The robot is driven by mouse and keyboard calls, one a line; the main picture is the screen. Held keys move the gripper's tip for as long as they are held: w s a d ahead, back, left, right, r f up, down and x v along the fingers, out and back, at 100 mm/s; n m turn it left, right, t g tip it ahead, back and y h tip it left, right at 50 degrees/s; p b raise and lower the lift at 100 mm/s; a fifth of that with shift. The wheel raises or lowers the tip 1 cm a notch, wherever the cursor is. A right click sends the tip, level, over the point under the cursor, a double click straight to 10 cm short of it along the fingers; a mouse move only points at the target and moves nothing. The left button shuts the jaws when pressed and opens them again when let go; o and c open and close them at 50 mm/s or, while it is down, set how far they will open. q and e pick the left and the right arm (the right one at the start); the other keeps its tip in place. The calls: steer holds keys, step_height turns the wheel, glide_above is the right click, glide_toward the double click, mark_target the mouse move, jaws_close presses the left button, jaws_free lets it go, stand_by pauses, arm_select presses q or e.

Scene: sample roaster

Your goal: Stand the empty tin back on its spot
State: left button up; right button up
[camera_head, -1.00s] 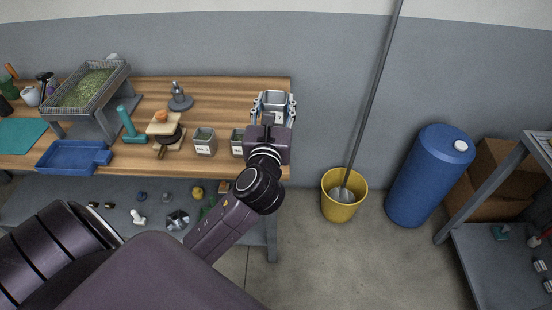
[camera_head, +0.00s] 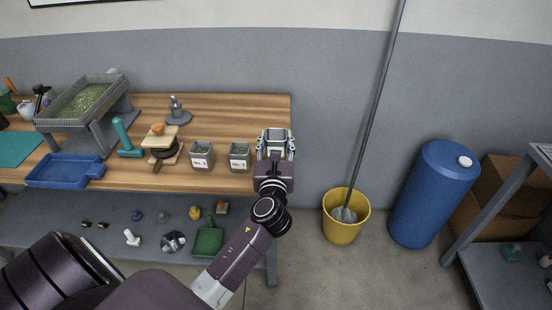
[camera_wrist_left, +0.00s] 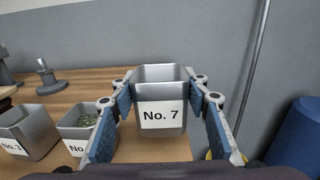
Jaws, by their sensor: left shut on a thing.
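The empty tin is a square grey metal tin (camera_wrist_left: 161,92) with a white "No. 7" label, upright in the left wrist view. Its visible inner walls are bare; its floor is hidden. My left gripper (camera_head: 276,138) is shut on it, one blue-padded finger on each side. In the head view the tin is mostly hidden by the gripper, at the right end of the wooden bench (camera_head: 225,106). I cannot tell whether its base touches the bench top. My right gripper is not in view.
Two labelled tins, the nearer one (camera_head: 240,157) and another (camera_head: 202,155), stand just left of the gripper. A yellow bucket (camera_head: 342,228) with a mop and a blue barrel (camera_head: 433,195) stand right.

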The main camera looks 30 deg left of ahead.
arm_select(q)
step_height(320, 180, down, 5)
steer(key=shift+f+b, duration=0.1)
steer(key=shift+b, duration=0.75)
steer(key=shift+f, duration=0.1)
steer(key=shift+f, duration=0.15)
steer(key=o, duration=1.3)
steer(key=shift+r, duration=0.3)
steer(key=p+v, duration=0.1)
steer(key=v, duration=1.1)
steer(key=shift+s+f, duration=0.1)
